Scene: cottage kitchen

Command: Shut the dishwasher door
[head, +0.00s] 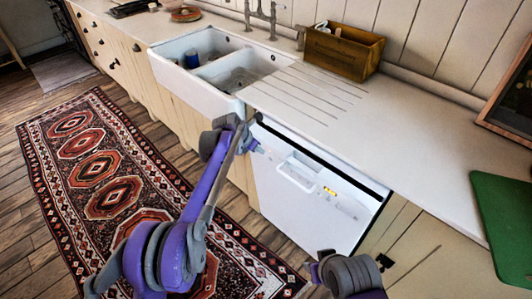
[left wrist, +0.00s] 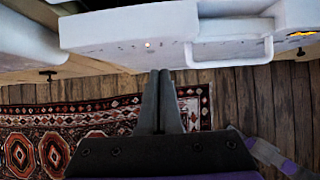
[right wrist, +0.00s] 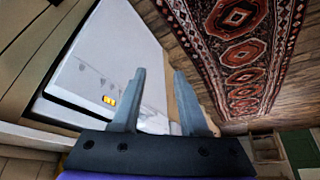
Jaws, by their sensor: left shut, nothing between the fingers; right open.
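The white dishwasher door (head: 300,190) is under the counter, close to upright, with a dark gap along its top edge; I cannot tell exactly how far ajar it is. Its recessed handle (head: 298,170) and lit orange display sit near the top. My left gripper (head: 256,147) is shut and empty, at the door's upper left corner. In the left wrist view the shut fingers (left wrist: 162,74) point at the door front (left wrist: 125,28), left of the handle (left wrist: 232,48); contact is unclear. My right gripper (right wrist: 160,72) is open and empty, before the door's right side (right wrist: 95,70).
A counter (head: 400,135) runs above the door, with a white double sink (head: 215,90) to the left. A wooden box (head: 343,52) and a green board (head: 505,220) rest on the counter. A patterned rug (head: 105,170) covers the floor in front.

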